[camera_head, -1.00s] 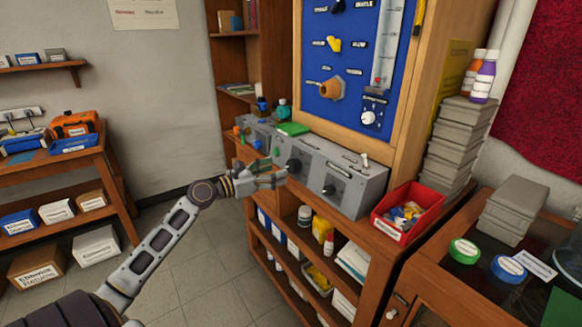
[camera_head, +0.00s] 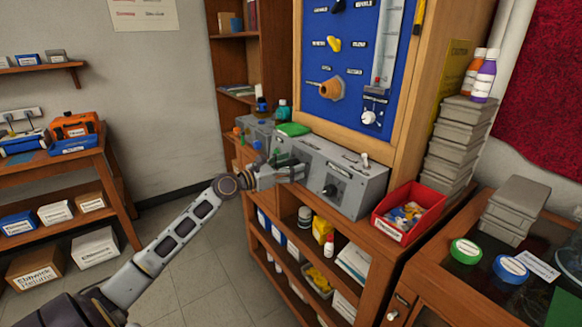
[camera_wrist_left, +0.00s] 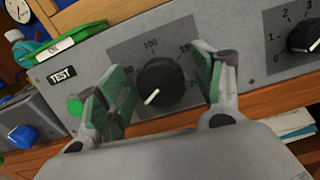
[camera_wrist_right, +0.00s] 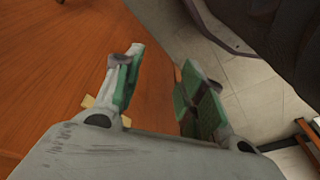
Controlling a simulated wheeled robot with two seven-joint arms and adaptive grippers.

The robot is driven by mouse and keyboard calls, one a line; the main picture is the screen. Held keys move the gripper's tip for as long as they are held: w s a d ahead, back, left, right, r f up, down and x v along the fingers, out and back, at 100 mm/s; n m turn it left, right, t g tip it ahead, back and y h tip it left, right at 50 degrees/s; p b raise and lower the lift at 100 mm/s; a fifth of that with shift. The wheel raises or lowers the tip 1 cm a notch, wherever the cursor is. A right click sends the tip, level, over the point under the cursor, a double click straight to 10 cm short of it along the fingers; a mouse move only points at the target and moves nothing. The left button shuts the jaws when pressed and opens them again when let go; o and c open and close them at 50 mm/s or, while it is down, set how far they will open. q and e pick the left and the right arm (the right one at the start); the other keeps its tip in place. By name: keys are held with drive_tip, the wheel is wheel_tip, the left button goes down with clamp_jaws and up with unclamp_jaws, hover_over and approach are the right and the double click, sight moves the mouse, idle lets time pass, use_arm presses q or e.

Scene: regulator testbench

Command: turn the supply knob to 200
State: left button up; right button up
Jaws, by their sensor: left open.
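The supply knob (camera_wrist_left: 162,83) is a round black knob with a white pointer line on the grey test unit (camera_head: 357,188). In the left wrist view its pointer is toward the lower left, and 100 is printed above it. The 200 end of the scale is hidden or cut by a finger. My left gripper (camera_wrist_left: 163,84) is open, with one green-padded finger on each side of the knob; I cannot tell whether they touch it. In the head view the left gripper (camera_head: 289,171) covers this knob. My right gripper (camera_wrist_right: 160,80) is open and empty, seen only in the right wrist view.
A second black knob (camera_wrist_left: 305,36) with a 0 to 3 scale is to the right. A green button (camera_wrist_left: 75,106) and a blue knob (camera_wrist_left: 21,135) are to the left. A red bin (camera_head: 408,212) stands right of the unit. Wood and floor show near my right gripper.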

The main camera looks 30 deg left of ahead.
use_arm(q)
drive_tip(key=shift+w+d, duration=0.1)
drive_tip(key=shift+w, duration=0.1)
use_arm(e)
drive_tip(key=shift+w+r, duration=0.2)
drive_tip(key=shift+w, duration=0.1)
use_arm(q)
drive_tip(key=shift+c, duration=0.6)
drive_tip(key=c, duration=0.9)
use_arm(e)
drive_tip(key=shift+s+f, duration=0.15)
drive_tip(key=shift+s, duration=0.15)
